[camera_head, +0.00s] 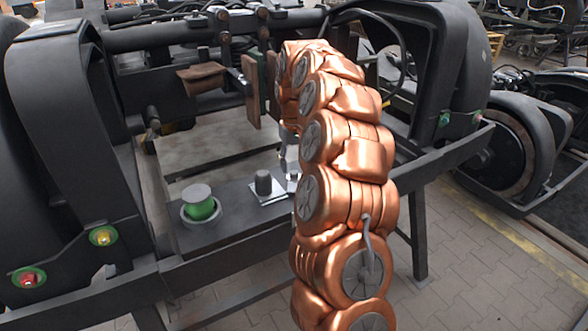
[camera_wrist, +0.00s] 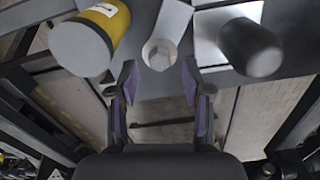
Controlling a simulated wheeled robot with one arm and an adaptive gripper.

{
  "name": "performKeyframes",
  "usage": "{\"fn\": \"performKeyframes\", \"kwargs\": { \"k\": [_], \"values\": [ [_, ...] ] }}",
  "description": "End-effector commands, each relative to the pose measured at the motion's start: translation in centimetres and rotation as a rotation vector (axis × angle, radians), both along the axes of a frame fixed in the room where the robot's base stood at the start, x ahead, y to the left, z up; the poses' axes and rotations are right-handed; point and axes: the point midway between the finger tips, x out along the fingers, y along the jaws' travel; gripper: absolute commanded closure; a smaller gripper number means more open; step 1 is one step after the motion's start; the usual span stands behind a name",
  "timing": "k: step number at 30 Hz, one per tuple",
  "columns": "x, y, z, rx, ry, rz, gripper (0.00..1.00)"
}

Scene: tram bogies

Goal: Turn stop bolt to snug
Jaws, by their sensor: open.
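A light metal bolt with a hexagonal end (camera_wrist: 160,53) shows at the top middle of the wrist view, on a pale metal bracket (camera_wrist: 172,20). I take it for the stop bolt. My gripper (camera_wrist: 160,82) is open, its two purple-padded fingers apart just below the bolt in the picture. The bolt head shows between and beyond the fingertips, and nothing is held. I cannot tell whether the fingers touch it. In the head view my copper-coloured arm hides most of the gripper and bolt area; a small silver part (camera_head: 292,182) shows at its left edge.
A dark cylinder (camera_head: 263,184) on a pale plate stands close by; it also shows in the wrist view (camera_wrist: 250,47). A yellow cylinder with a grey end (camera_wrist: 88,38) is on the other side. A green capped cylinder (camera_head: 199,205) stands left. Dark frame beams surround the work area.

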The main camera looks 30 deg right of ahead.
Motion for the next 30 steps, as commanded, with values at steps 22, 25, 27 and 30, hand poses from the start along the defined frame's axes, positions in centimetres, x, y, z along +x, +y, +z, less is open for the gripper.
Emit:
{"fn": "performKeyframes", "kwargs": {
  "k": [22, 25, 27, 30],
  "values": [
    [0.0, 0.0, -2.7, 0.000, -0.001, -0.001, 0.73],
    [0.0, 0.0, -2.7, 0.000, -0.001, -0.001, 0.83],
    [0.0, 0.0, -2.7, 0.000, -0.001, 0.000, 0.91],
    [0.0, 0.0, -2.7, 0.000, -0.001, 0.000, 1.00]
  ]
}}
